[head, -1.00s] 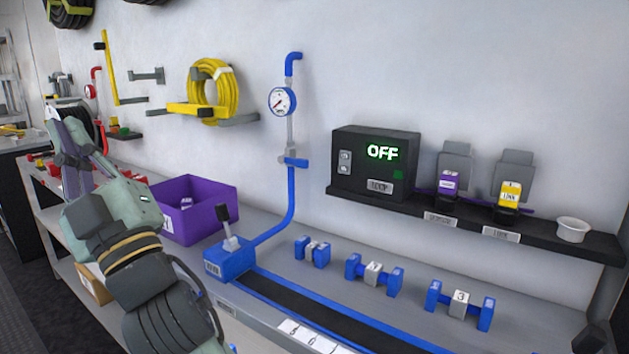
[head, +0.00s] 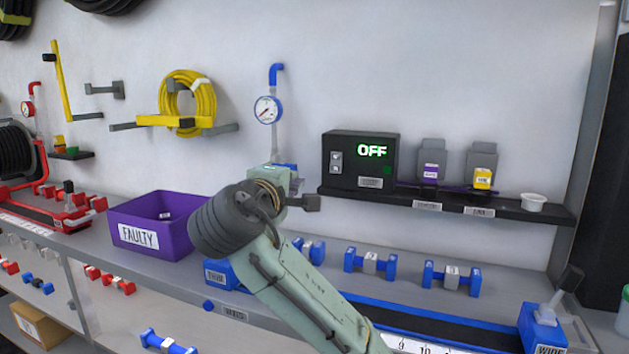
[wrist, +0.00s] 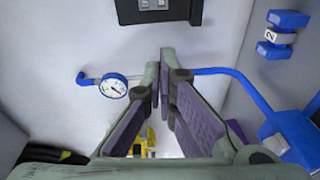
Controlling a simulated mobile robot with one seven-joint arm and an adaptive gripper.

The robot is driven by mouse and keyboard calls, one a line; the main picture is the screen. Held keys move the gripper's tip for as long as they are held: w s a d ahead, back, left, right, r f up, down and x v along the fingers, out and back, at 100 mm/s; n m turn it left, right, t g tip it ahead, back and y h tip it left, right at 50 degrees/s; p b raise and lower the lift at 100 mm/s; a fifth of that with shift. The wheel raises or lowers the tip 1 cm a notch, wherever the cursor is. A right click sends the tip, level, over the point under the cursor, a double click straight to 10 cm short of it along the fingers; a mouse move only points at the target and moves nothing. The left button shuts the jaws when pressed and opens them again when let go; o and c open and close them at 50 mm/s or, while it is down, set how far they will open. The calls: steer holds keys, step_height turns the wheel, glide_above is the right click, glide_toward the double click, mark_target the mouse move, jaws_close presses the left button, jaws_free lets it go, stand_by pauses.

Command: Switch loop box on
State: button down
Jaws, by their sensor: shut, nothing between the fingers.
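The loop box (head: 345,181) is a black box at the left end of a dark wall shelf in the head view. Its display (head: 372,151) reads OFF in green. A grey two-part switch (head: 336,162) is on the left of its front, and a small green square is at lower right. In the wrist view, a dark box with a small grey panel, apparently the loop box (wrist: 185,12), shows at the top edge, partly cut off. My gripper (wrist: 161,68) is shut and empty, apart from the box. In the head view my arm largely hides the gripper, left of and below the box.
The shelf (head: 395,203) also carries a purple-labelled and a yellow-labelled item and a white cup (head: 533,202). A gauge (head: 267,109) on a blue pipe is left of the box. A purple bin (head: 190,214) and blue dumbbell-shaped pieces (head: 370,262) stand on the bench below.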

mark_target(337, 173)
steer(key=d, duration=0.1)
steer(key=d+h, duration=0.1)
steer(key=d+g+h, duration=0.1)
steer(key=shift+s+d+f+m, duration=0.2)
steer(key=shift+s+f+m, duration=0.05)
steer(key=shift+f+m, duration=0.15)
steer(key=p+x, duration=0.4)
steer(key=x, duration=0.9)
steer(key=shift+w+d, duration=0.1)
steer(key=shift+w+d+f, duration=0.1)
steer(key=shift+w, duration=0.25)
steer(key=shift+w+f, duration=0.1)
